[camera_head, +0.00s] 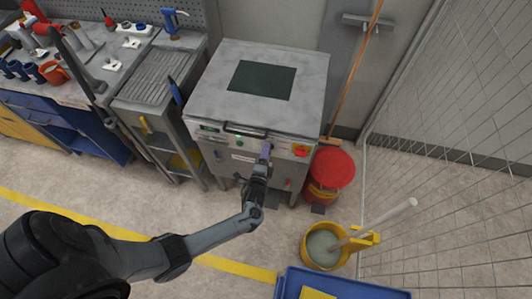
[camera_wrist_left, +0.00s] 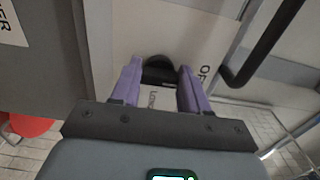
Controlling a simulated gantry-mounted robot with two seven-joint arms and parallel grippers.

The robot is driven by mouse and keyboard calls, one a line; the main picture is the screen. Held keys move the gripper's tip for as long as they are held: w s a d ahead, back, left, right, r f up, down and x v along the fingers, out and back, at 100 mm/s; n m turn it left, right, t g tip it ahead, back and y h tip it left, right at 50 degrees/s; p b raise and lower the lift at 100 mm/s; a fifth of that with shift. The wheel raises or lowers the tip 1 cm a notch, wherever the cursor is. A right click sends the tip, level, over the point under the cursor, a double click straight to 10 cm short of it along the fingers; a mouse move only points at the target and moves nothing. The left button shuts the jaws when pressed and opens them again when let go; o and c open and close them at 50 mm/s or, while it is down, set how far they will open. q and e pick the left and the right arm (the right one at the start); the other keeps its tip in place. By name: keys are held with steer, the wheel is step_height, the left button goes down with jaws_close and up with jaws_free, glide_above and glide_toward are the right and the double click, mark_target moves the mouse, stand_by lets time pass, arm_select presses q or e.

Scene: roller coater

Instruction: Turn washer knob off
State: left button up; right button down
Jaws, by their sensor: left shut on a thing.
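The washer (camera_head: 215,97) is a grey metal cabinet with a dark square panel on its top and a control strip on its front edge. My left gripper (camera_head: 266,151) reaches up to that front strip. In the left wrist view, its two purple fingers (camera_wrist_left: 155,80) stand on either side of a dark rounded knob (camera_wrist_left: 159,70) and are shut on it. Lettering shows on the light panel around the knob, partly hidden by the gripper. In the head view, the gripper hides the knob. My right gripper is not in view.
A red-yellow knob (camera_head: 301,151) sits on the strip to the right, and a dark handle (camera_head: 246,134) runs along the front edge. A red bin (camera_head: 332,167), yellow bucket (camera_head: 322,246) and blue cart (camera_head: 335,283) stand to the right. A workbench stands left. A mesh fence closes off the right.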

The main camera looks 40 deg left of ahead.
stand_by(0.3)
arm_select(q)
steer(key=o, duration=1.1)
steer(key=shift+c, duration=0.2)
steer(key=p+v, duration=0.1)
steer(key=v, duration=0.9)
steer(key=shift+s+d, duration=0.15)
steer(key=shift+s, duration=0.25)
steer(key=shift+f, duration=0.1)
